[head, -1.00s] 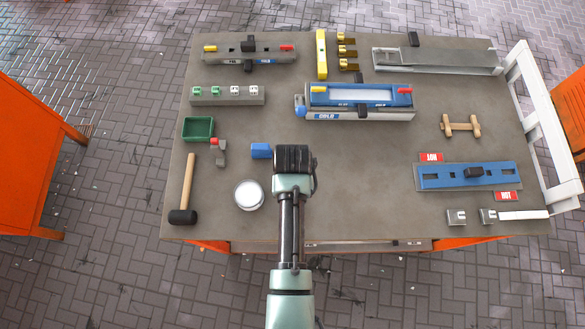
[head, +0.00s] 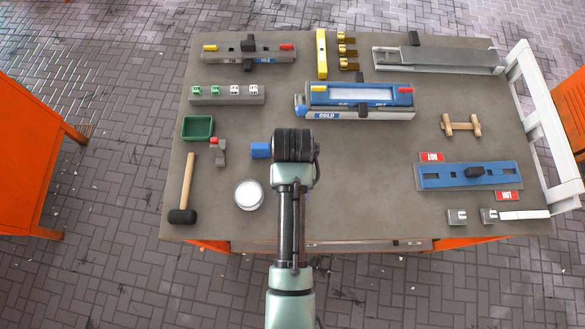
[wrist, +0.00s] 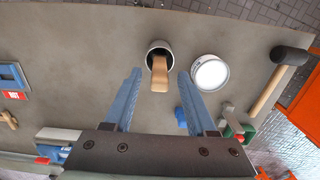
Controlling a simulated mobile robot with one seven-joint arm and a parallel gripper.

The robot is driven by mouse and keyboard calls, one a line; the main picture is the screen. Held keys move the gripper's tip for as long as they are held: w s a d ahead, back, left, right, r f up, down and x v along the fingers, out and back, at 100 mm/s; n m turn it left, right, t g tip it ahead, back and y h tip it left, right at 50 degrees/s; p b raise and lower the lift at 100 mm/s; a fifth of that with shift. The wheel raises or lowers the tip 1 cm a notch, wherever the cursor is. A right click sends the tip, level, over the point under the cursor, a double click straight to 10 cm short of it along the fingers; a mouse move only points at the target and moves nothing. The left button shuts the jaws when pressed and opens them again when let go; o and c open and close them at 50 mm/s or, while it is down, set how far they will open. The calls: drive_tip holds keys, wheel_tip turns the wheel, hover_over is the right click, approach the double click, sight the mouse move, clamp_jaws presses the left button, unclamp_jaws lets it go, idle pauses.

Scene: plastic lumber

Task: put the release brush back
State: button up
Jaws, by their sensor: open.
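The release brush shows in the wrist view as a flat wooden handle (wrist: 159,76) sticking out of a round cup (wrist: 160,47) with a pale rim and dark inside. Its bristle end is hidden in the cup. My gripper (wrist: 160,76) is open, with one blue finger on each side of the handle in the picture and gaps between. I cannot tell how far above the handle the fingertips are. In the head view my wrist (head: 294,146) hides the cup and brush.
A white-topped round tin (head: 249,194) stands near the cup. A blue block (head: 261,150), a grey part with a red tip (head: 218,152), a green tray (head: 198,128) and a mallet (head: 186,190) lie to the left.

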wheel_tip(320, 180, up, 7)
drive_tip(key=shift+w+r, duration=0.1)
drive_tip(key=shift+w, duration=0.05)
drive_tip(key=w+r+t, duration=0.6)
drive_tip(key=w+r, duration=0.3)
drive_tip(key=w, duration=0.1)
drive_tip(key=w+r+t, duration=0.4)
drive_tip(key=r+t, duration=0.1)
drive_tip(key=r, duration=0.7)
drive_tip(key=w+r+t, duration=0.4)
drive_tip(key=w+r, duration=0.1)
drive_tip(key=r, duration=0.7)
drive_tip(key=s+r+t, duration=0.2)
drive_tip(key=r+t, duration=0.1)
drive_tip(key=r, duration=0.5)
drive_tip(key=s+r+t, duration=0.2)
drive_tip(key=r+t, duration=0.1)
drive_tip(key=r, duration=0.5)
drive_tip(key=s+r+t, duration=0.7)
drive_tip(key=s+r, duration=0.4)
drive_tip(key=r, duration=0.4)
drive_tip(key=shift+d+r, duration=0.15)
drive_tip(key=shift+r, duration=0.15)
drive_tip(key=shift+s, duration=0.1)
wheel_tip(320, 180, down, 10)
drive_tip(key=b, duration=0.9)
drive_tip(key=shift+b, duration=0.3)
